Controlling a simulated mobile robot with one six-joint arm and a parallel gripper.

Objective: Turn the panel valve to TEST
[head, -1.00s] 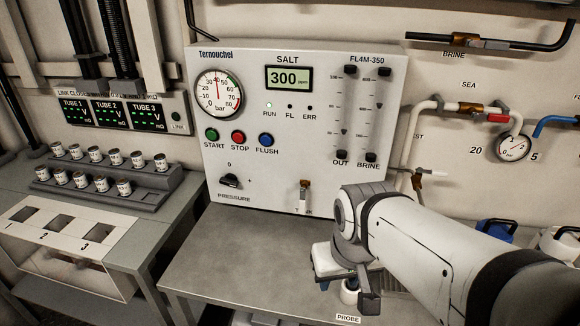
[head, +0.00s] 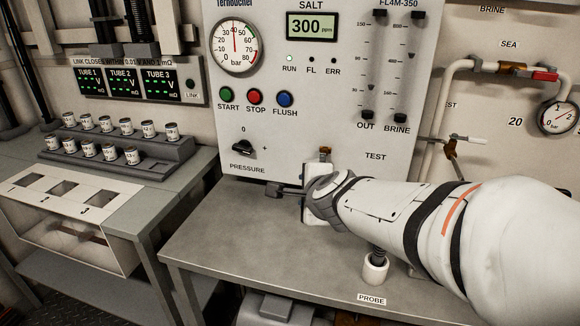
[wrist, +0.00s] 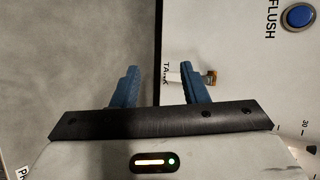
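The panel valve (head: 325,154) is brass-coloured and sits low on the white panel, left of the TEST label (head: 375,157). My arm hides its lower part in the head view. In the wrist view the valve's brass body (wrist: 210,77) shows beside my right finger, with its pale handle (wrist: 173,76) pointing left, toward the TANK label. That finger overlaps part of the handle; I cannot tell whether they touch. My gripper (wrist: 158,82) is open, blue fingers apart, with the handle's end showing between them. In the head view my gripper is mostly hidden by my wrist.
The pressure knob (head: 243,148) and the START, STOP and FLUSH buttons (head: 285,98) are on the panel, left of the valve. The grey bench (head: 220,230) is clear at left. A probe in a white holder (head: 375,268) stands close under my arm.

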